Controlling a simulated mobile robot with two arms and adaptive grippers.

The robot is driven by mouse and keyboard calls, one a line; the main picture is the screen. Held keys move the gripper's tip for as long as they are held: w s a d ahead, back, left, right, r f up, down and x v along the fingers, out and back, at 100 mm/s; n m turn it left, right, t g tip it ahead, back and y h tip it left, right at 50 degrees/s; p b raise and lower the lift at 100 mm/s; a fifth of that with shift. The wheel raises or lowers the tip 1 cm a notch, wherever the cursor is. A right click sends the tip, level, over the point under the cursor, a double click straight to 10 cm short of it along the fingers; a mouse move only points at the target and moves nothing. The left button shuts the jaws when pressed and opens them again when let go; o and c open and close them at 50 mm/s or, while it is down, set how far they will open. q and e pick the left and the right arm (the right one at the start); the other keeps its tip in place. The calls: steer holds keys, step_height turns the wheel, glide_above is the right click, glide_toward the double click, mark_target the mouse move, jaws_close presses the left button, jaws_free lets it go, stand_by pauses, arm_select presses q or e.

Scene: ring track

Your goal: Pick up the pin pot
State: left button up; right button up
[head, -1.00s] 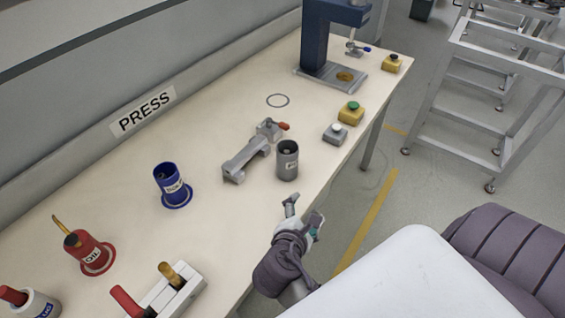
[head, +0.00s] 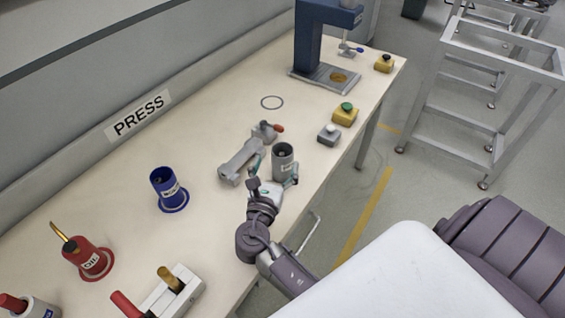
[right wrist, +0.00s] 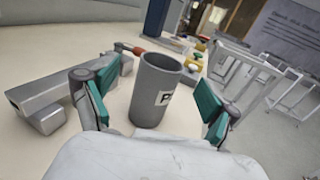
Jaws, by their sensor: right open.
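In the right wrist view the pin pot (right wrist: 156,88) stands between the teal pads, with a gap showing at each side. My right gripper (head: 274,172) is open, its fingers reaching towards the pot from the near side. The gripper also shows in the right wrist view (right wrist: 152,108), wide open and empty. The pot's inside is dark and its contents cannot be made out. My left gripper is not in view.
A grey metal fixture (head: 238,161) with a red-tipped clamp lies just left of the pot. A grey button box (head: 329,136) and a yellow one (head: 345,115) stand behind right. A blue pot (head: 168,189) stands to the left. The blue press (head: 318,40) is at the back.

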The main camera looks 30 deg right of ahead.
mark_target(280, 159)
steer(key=x, duration=0.4)
steer(key=p+x, duration=0.1)
steer(key=shift+w+d+f, duration=0.15)
steer(key=shift+d+f, duration=0.15)
steer(key=shift+d, duration=0.1)
steer(key=c, duration=1.6)
